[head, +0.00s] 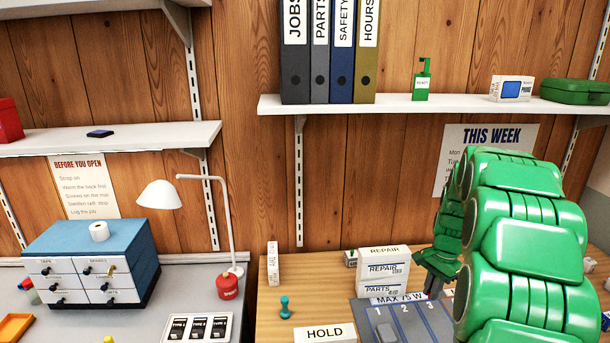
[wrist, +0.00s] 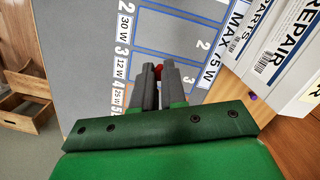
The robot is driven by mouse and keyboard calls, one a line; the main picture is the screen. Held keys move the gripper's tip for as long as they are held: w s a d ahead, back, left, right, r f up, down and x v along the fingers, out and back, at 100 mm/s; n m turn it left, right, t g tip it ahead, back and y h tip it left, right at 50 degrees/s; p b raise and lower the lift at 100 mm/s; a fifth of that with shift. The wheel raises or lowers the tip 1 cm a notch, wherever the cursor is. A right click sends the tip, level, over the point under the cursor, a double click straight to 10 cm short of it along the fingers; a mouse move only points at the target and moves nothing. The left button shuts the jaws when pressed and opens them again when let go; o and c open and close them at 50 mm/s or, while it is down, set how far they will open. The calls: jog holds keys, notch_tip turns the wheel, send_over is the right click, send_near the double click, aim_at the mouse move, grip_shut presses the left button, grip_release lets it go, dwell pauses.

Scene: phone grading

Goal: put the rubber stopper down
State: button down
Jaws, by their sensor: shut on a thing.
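My gripper (wrist: 157,82) is shut in the wrist view, its two grey fingers close together. A small red thing (wrist: 159,70), which looks like the rubber stopper, shows between the fingertips and is mostly hidden by them. In the head view my gripper (head: 433,287) is over the back right part of a grey mat (head: 362,318) with numbered blue-outlined lanes. The red thing cannot be made out in the head view. Whether it touches the mat, I cannot tell.
White REPAIR and PARTS boxes (head: 383,270) stand behind the mat. A HOLD sign (head: 324,333) and a teal knobbed object (head: 285,307) are to its left. A blue drawer cabinet (head: 92,262) and a lamp (head: 159,195) stand on the left bench. The mat's numbered lanes look mostly clear.

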jog(key=w+a+f+n+h, duration=0.1)
jog(key=w+a+f+n, duration=0.15)
jog(key=a+n, duration=0.75)
jog(key=w+a+f+n, duration=0.1)
jog(key=w+a+n, duration=0.2)
jog(key=a, duration=1.3)
jog(key=w+n+t+h, duration=0.1)
jog(key=w+n, duration=1.5)
jog(key=n, duration=0.8)
jog(key=n+t, duration=0.1)
jog(key=n, duration=0.7)
send_over(349, 254)
jog(key=shift+s+a+f, duration=0.15)
jog(key=shift+f, duration=0.3)
jog(key=shift+s+a+f, duration=0.15)
jog(key=shift+f, duration=0.25)
jog(key=shift+w+d+r+y, duration=0.2)
jog(key=shift+w+d+y, duration=0.15)
jog(key=shift+w, duration=0.1)
jog(key=shift+w+d+f, duration=0.15)
jog(key=shift+w+d, duration=0.1)
jog(key=shift+d, duration=0.55)
